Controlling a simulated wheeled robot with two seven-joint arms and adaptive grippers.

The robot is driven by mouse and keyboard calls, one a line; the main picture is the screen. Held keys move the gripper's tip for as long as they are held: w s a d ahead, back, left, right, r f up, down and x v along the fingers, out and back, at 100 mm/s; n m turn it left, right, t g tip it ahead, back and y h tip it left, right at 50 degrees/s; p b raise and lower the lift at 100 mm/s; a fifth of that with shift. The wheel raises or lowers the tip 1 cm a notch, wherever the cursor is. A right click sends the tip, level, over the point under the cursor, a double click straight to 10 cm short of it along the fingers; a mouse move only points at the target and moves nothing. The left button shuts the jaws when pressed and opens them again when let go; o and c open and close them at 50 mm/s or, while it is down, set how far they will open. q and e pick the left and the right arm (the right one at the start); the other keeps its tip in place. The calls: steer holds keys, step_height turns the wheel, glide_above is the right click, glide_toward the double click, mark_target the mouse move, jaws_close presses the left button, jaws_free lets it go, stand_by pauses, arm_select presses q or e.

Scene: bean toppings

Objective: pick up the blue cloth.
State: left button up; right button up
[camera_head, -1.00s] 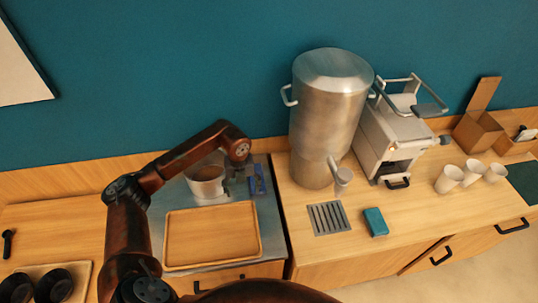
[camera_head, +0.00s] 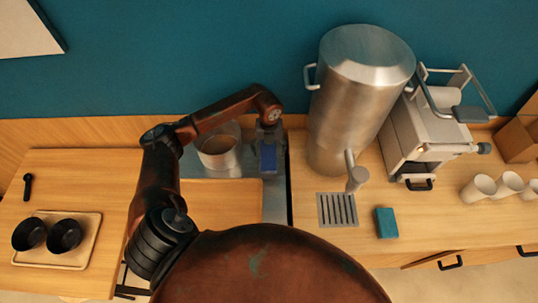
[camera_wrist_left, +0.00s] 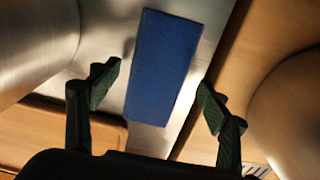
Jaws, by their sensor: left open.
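The blue cloth (camera_head: 268,158) is a flat, dark blue rectangle at the back right of the metal worktop, left of the tall steel urn. My left gripper (camera_head: 268,137) is directly at it and partly hides it in the head view. In the left wrist view the cloth (camera_wrist_left: 163,68) lies between my two open fingers (camera_wrist_left: 156,97), with a gap on each side. The fingers are not closed on it. My right gripper is in neither view.
A steel pot (camera_head: 220,150) stands close left of the cloth, and the urn (camera_head: 350,100) close right. A wooden tray (camera_head: 225,200) lies in front. A drain grate (camera_head: 337,209) and a teal block (camera_head: 386,223) lie farther right.

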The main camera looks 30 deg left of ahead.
arm_select(q)
steer(key=shift+s+f, duration=0.3)
steer(key=shift+f, duration=0.6)
steer(key=shift+w, duration=0.1)
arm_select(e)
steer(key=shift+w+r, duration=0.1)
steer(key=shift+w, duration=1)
arm_select(q)
steer(key=shift+c, duration=0.4)
steer(key=c, duration=1.2)
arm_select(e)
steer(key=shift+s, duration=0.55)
